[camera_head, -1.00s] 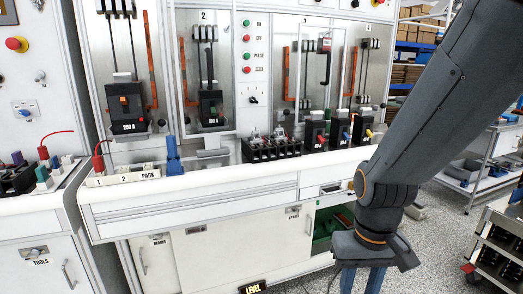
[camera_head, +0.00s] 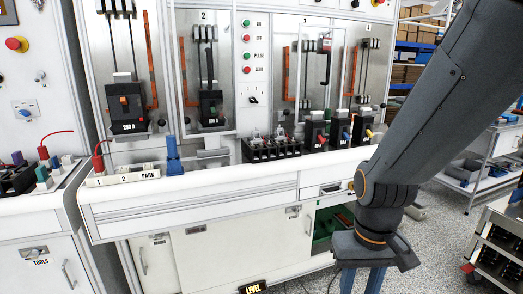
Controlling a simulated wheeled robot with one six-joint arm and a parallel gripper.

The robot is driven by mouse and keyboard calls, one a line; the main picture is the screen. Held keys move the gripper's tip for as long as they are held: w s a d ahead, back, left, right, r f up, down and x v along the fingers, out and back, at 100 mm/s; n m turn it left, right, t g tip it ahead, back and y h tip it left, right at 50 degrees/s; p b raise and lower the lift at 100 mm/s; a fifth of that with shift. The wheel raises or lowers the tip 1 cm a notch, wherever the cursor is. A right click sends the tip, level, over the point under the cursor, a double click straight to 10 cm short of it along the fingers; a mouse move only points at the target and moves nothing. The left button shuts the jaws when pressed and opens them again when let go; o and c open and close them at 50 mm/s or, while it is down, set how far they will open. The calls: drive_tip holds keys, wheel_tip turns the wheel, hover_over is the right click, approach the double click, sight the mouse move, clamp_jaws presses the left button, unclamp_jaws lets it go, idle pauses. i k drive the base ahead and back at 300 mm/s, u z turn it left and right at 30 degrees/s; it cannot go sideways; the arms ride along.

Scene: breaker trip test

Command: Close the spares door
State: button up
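A cabinet opening (camera_head: 325,222) shows under the bench, left of my gripper, with green and red contents inside.
The bench front (camera_head: 200,198) overhangs the cabinets. Breakers (camera_head: 270,148) and a blue-handled item (camera_head: 173,158) stand on the bench. A mains door (camera_head: 155,265) is at the left. A wire cart (camera_head: 478,170) and a dark rack (camera_head: 495,250) stand right. Speckled floor (camera_head: 435,245) lies between.

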sight(208, 256)
drive_tip(key=k, duration=1.15)
drive_tip(key=z, duration=0.85)
drive_tip(key=i, duration=1.5)
drive_tip(key=u, duration=0.5)
